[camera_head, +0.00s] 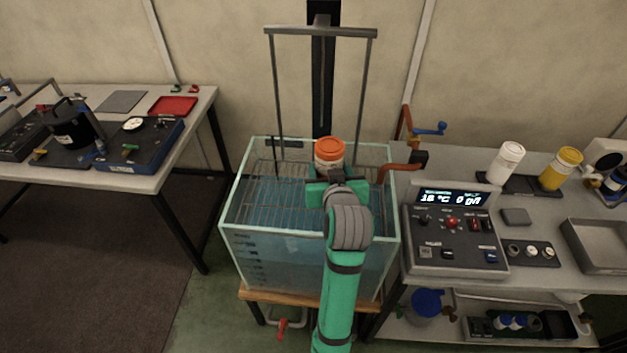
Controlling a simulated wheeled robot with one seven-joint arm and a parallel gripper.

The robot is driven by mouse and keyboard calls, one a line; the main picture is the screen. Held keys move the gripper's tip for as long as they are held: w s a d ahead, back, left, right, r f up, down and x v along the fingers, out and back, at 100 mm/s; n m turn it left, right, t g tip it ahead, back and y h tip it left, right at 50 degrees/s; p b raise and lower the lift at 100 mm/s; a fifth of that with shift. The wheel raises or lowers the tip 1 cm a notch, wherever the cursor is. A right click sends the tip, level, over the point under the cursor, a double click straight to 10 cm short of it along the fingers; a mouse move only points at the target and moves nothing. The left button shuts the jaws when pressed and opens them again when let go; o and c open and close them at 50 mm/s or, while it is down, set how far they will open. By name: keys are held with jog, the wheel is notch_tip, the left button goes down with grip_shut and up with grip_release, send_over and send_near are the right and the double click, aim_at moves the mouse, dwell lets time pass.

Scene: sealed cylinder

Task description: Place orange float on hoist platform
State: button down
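The orange float (330,150) is a cylinder with an orange top and a pale band below it. It shows just beyond my gripper (333,178), over the glass tank (228,215). The hoist platform (262,188) is a wire grid inside the tank, hung from a grey frame with two rods and a top bar. My green arm reaches up from the bottom of the view and hides part of the grid. The float's lower part is hidden by my gripper. I cannot tell whether the fingers are closed on it or whether it touches the grid.
A control panel (455,240) with a lit display stands right of the tank. White (506,163) and yellow (560,169) cylinders stand behind it on a dark rack. An orange-red crank (400,167) sits by the tank's right rim. The left table (150,181) holds instruments.

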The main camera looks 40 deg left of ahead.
jog(key=shift+w+a+f, duration=0.35)
jog(key=shift+a+f, duration=0.7)
jog(key=shift+f, duration=0.55)
jog(key=shift+w+a+f, duration=0.3)
jog(key=shift+a+f, duration=0.75)
jog(key=shift+f, duration=0.55)
jog(key=shift+w+a+f, duration=0.35)
jog(key=shift+a+f, duration=0.7)
jog(key=shift+f, duration=0.55)
jog(key=c, duration=0.7)
grip_release()
jog(key=shift+f, duration=0.2)
jog(key=shift+r, duration=0.15)
jog(key=v, duration=1.2)
